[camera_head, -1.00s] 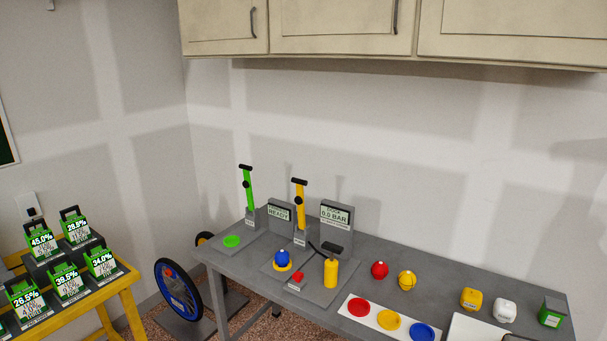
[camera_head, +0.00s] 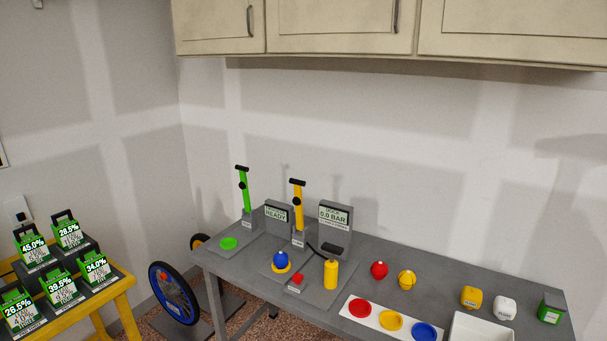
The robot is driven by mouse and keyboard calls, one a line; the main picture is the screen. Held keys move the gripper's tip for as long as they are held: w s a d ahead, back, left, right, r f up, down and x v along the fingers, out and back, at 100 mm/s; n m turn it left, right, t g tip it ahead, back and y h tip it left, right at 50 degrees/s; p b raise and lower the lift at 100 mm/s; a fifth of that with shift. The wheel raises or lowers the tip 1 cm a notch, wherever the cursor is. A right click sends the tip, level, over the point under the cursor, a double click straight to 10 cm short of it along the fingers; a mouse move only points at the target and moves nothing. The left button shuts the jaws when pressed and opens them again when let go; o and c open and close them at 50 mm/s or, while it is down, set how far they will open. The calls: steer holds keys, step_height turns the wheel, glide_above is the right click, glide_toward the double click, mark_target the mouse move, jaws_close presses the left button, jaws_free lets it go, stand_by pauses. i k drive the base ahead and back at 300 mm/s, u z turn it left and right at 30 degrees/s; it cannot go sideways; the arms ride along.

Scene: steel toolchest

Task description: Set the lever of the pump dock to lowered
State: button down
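The pump dock (camera_head: 318,294) is a grey base on the workbench, with a display (camera_head: 335,215) reading 0.0 BAR. A yellow lever (camera_head: 298,204) with a black cross grip stands nearly upright at its back. A blue ball (camera_head: 281,259) rests on a yellow ring at the dock's left. A red button (camera_head: 297,279) is at its front, and a yellow pump cylinder (camera_head: 330,275) with a black top and hose stands at its right. My gripper is not in view.
A similar green lever (camera_head: 245,192) stands to the left by a READY display (camera_head: 277,214) and green disc (camera_head: 229,243). Red (camera_head: 379,270) and yellow (camera_head: 407,280) balls, a strip of coloured discs (camera_head: 378,316) and a white tray (camera_head: 482,324) lie to the right. Cabinets (camera_head: 340,30) hang above.

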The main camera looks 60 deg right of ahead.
mark_target(297, 200)
steer(key=u, duration=0.05)
steer(key=i, duration=1)
steer(key=z, duration=0.05)
